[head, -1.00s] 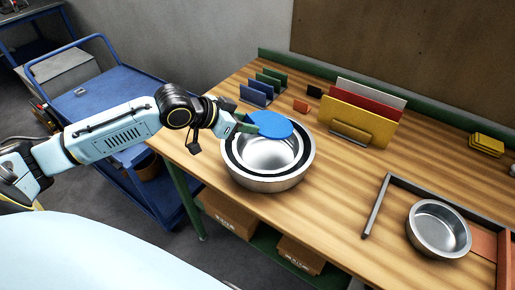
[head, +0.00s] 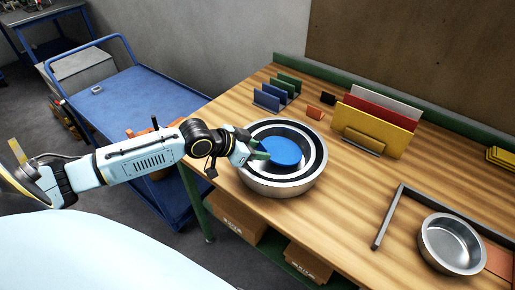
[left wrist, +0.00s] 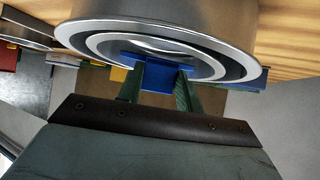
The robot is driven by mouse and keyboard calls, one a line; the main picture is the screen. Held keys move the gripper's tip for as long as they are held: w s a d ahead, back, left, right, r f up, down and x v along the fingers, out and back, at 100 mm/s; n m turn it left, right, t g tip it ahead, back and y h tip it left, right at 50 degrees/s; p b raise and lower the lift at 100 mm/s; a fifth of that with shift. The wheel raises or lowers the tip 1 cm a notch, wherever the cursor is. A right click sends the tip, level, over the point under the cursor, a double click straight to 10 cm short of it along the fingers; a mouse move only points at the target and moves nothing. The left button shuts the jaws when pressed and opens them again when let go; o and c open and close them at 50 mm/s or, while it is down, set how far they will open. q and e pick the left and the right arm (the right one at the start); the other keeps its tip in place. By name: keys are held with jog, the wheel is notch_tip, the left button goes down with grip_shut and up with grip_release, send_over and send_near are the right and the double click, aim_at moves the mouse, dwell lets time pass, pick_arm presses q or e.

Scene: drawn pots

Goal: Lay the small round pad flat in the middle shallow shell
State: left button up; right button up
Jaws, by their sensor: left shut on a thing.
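A small round blue pad (head: 281,152) is over the mouth of the nested round metal shells (head: 282,188) on the wooden bench. My left gripper (head: 262,151) is shut on the pad's left edge. In the left wrist view the blue pad (left wrist: 160,76) is between my green fingertips, close to the concentric rims (left wrist: 90,42). I cannot tell whether the pad touches the inner shell. The pad hides part of the shells' inside. A separate shallow metal shell (head: 452,245) stands at the right. My right gripper is not in view.
A grey rail (head: 388,219) borders the right shell. Bare bench lies between the nested shells and the rail.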

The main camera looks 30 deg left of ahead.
pick_arm(q)
jog(key=shift+f, duration=0.4)
jog(key=o, duration=1)
jog(key=shift+c, duration=0.2)
jog(key=shift+r, duration=0.1)
jog(key=shift+r, duration=0.35)
jog(key=p+v, duration=0.2)
jog(key=v, duration=1)
jog(key=shift+r, duration=0.15)
